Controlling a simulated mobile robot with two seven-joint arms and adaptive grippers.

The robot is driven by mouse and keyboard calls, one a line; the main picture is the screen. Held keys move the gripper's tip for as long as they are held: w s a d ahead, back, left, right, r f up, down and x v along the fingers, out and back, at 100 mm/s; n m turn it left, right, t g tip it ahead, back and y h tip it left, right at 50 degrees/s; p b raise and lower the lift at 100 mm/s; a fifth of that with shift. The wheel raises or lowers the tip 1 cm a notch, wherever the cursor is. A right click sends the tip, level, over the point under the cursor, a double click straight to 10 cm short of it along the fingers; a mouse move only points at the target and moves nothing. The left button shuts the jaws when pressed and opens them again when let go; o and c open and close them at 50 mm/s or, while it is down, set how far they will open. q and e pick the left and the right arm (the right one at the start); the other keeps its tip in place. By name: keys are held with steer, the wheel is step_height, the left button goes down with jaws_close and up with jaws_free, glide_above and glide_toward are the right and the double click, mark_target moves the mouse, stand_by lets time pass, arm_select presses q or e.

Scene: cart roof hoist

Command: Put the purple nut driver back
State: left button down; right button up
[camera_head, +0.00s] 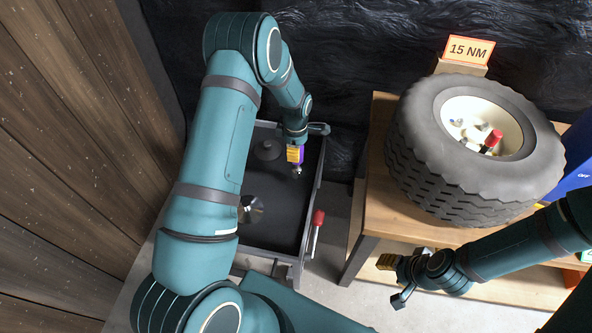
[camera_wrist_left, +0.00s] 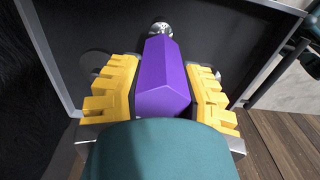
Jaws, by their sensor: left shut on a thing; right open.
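The purple nut driver (camera_wrist_left: 165,78) is between the yellow finger pads of my left gripper (camera_wrist_left: 163,92) in the left wrist view, with a shiny round metal part (camera_wrist_left: 160,29) at its far end. In the head view my left gripper (camera_head: 295,154) is shut on the driver over the dark tray of a cart (camera_head: 285,228). Only a sliver of purple shows there. Whether the driver touches the tray, I cannot tell. My right gripper (camera_head: 391,279) is open and empty in front of the wooden bench.
A dark round piece (camera_head: 267,150) and a silver cone-like piece (camera_head: 250,209) are in the tray. A red-handled tool (camera_head: 318,218) is at its right edge. A tyred wheel (camera_head: 470,150) lies on the bench (camera_head: 376,190), before a "15 NM" sign (camera_head: 468,50). A plank wall (camera_head: 75,130) stands left.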

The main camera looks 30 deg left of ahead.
arm_select(q)
step_height(320, 180, down, 7)
steer(key=shift+b, duration=0.7)
steer(key=shift+r, duration=0.1)
steer(key=c, duration=0.7)
jaws_free()
